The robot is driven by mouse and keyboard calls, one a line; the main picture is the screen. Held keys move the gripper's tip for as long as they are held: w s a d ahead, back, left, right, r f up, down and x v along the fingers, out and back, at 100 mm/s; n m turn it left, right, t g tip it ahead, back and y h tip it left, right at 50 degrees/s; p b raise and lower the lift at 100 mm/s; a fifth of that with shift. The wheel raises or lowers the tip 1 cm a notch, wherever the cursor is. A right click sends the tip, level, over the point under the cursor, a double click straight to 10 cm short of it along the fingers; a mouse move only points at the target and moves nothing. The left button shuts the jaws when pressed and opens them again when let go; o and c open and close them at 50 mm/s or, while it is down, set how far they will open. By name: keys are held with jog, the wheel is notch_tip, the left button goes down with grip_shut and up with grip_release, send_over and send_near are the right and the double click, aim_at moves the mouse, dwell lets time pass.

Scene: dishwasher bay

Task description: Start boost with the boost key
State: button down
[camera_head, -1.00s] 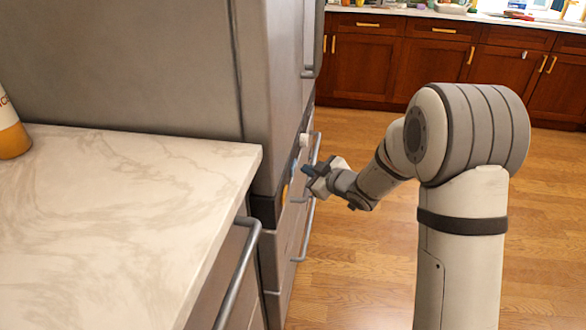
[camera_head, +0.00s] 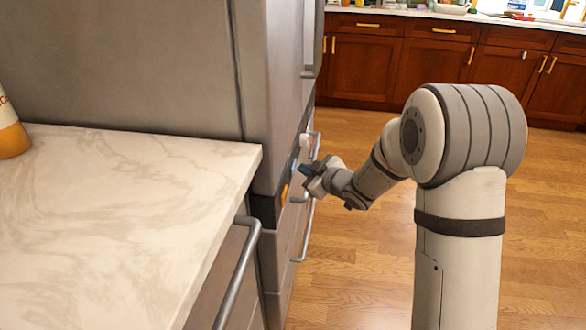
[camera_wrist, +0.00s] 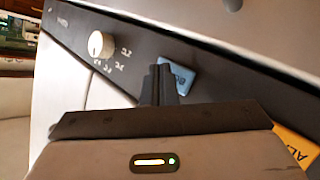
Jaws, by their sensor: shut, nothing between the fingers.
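A dark control panel (camera_wrist: 215,62) runs diagonally across the wrist view. A blue key (camera_wrist: 180,76) sits on it, partly hidden behind my fingertips; its marking is not readable. I take it to be the boost key. My gripper (camera_wrist: 164,72) is shut and empty, its fingertips overlapping the key's left edge in this view. I cannot tell whether they touch it. In the head view my gripper (camera_head: 303,170) points left at the front of the grey appliance (camera_head: 270,95), close to the panel.
A white knob (camera_wrist: 101,45) with small markings sits left of the key. A yellow label (camera_wrist: 296,147) is at lower right. Bar handles (camera_head: 304,232) stick out below the panel. A marble counter (camera_head: 120,210) fills the near left. The wooden floor (camera_head: 350,270) is clear.

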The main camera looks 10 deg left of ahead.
jog(key=shift+a, duration=0.35)
jog(key=shift+d, duration=0.2)
dwell(0.4)
jog(key=shift+d, duration=0.6)
jog(key=d+p, duration=0.1)
jog(key=d, duration=0.4)
jog(key=shift+s, duration=0.1)
dwell(0.5)
